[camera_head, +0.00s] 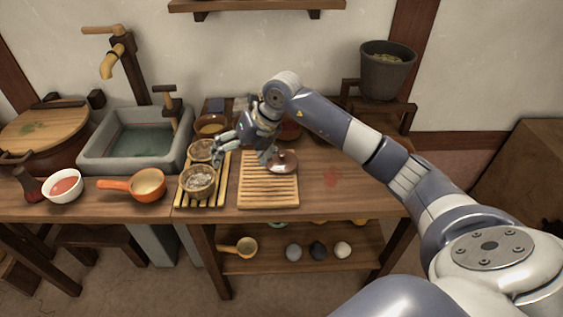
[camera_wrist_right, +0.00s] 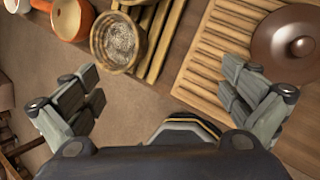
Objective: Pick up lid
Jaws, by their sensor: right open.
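The lid (camera_head: 284,163) is round, brown and glossy with a small knob. It rests on the back right part of a slatted wooden board (camera_head: 268,196). It also shows at the top right of the right wrist view (camera_wrist_right: 275,48), cut by the frame edge. My right gripper (camera_head: 243,152) is open and empty above the table, just left of the lid. In the right wrist view its fingers (camera_wrist_right: 160,88) are spread wide, with the lid beyond the right finger and outside the jaws. My left gripper is not in view.
Woven bowls (camera_head: 199,181) stand on a slatted rack left of the board. An orange pan (camera_head: 148,185), a white bowl of red liquid (camera_head: 63,187) and a stone sink (camera_head: 135,140) are further left. The table's right side (camera_head: 360,190) is mostly clear.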

